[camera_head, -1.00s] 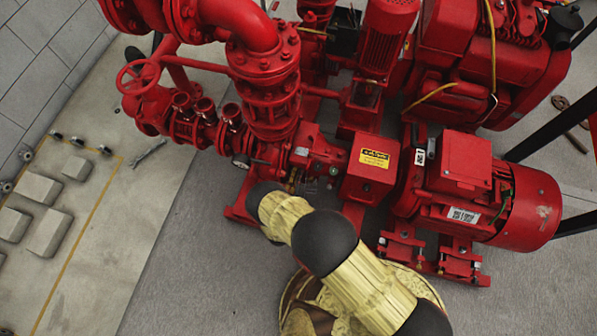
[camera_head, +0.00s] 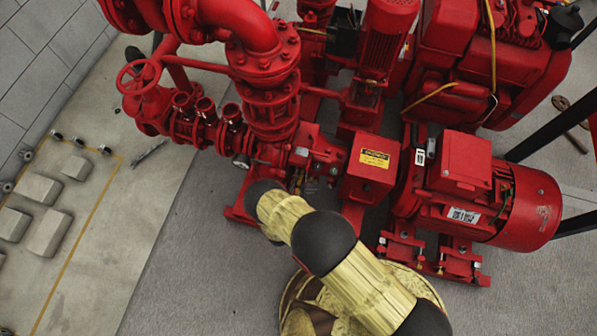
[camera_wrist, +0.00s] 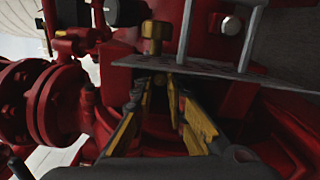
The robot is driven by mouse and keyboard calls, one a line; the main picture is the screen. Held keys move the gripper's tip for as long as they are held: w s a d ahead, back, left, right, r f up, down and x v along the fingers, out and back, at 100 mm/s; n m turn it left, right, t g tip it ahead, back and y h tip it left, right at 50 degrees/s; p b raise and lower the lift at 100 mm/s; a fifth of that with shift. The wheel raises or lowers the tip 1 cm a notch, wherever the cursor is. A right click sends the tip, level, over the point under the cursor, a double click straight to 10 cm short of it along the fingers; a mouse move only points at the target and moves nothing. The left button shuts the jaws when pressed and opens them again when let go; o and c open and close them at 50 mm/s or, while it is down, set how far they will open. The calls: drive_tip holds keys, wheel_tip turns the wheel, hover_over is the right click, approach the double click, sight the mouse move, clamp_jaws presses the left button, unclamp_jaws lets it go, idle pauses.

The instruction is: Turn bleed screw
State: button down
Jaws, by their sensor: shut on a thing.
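In the wrist view my gripper (camera_wrist: 164,92) reaches in under a grey metal plate, its yellow-padded fingers converging toward their tips. The fingers are shut on a small, dim, brassy piece (camera_wrist: 173,93) between the tips, which looks like the bleed screw. Its shape is mostly hidden by shadow and the fingers. In the head view my arm covers the gripper and the screw. The arm reaches to the lower side of the red pump (camera_head: 318,155), left of the red guard box with a yellow label.
The grey plate (camera_wrist: 215,72) crosses just above the fingertips, with a brass fitting (camera_wrist: 153,35) beyond it. A red flanged pipe (camera_wrist: 48,102) is close on the left. The red motor (camera_head: 490,195) stands right of my arm. Open floor (camera_head: 190,260) lies to the left.

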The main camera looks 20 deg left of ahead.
drive_tip(key=shift+f+n, duration=0.1)
drive_tip(key=shift+n, duration=1.2)
drive_tip(key=c, duration=2.1)
unclamp_jaws()
drive_tip(key=shift+o, duration=0.2)
drive_tip(key=shift+s, duration=0.15)
drive_tip(key=s, duration=0.7)
drive_tip(key=shift+s+d, duration=0.15)
drive_tip(key=shift+d, duration=0.25)
